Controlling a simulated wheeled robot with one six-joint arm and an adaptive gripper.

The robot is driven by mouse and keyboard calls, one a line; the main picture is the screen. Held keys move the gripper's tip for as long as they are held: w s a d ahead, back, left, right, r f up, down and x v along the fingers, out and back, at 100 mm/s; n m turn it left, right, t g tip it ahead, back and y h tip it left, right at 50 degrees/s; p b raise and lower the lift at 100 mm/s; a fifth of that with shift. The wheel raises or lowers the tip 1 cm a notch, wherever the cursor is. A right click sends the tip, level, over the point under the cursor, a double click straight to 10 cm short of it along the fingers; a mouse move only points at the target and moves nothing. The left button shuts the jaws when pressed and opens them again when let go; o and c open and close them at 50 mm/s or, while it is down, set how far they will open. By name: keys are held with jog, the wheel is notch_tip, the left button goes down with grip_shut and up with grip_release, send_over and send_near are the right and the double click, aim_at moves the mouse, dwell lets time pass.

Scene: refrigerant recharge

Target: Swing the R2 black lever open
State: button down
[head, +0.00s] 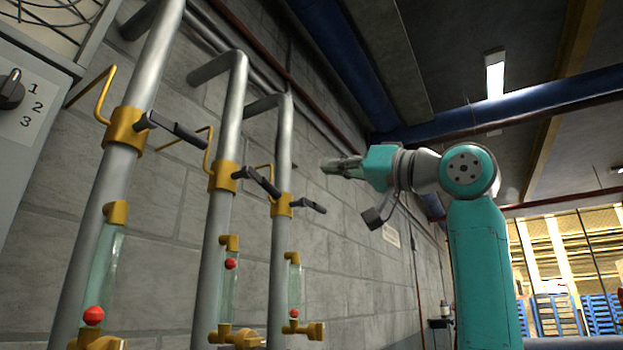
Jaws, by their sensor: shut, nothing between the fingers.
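Three grey vertical pipes each carry a brass valve with a black lever: the left lever (172,128), the middle lever (257,180) and the right lever (308,204). All three levers stick out to the right of their valves. No R2 label is readable, so I cannot tell by marking which lever is R2. The middle brass valve (223,177) is in plain view. My gripper (328,166) is shut and empty, pointing left. It appears above and right of the right lever, apart from all the levers.
Glass sight tubes with red balls sit below the valves, such as the left tube (103,262). A grey box with a black selector knob (11,89) marked 1, 2, 3 is at the far left. A block wall (345,270) stands behind the pipes. Bent brass tubes project near the valves.

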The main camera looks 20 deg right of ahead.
aim_at(264, 184)
jog(key=w+a, duration=0.6)
jog(key=w, duration=0.3)
jog(key=shift+a+f, duration=0.15)
jog(key=shift+a, duration=0.15)
jog(key=shift+w, duration=0.1)
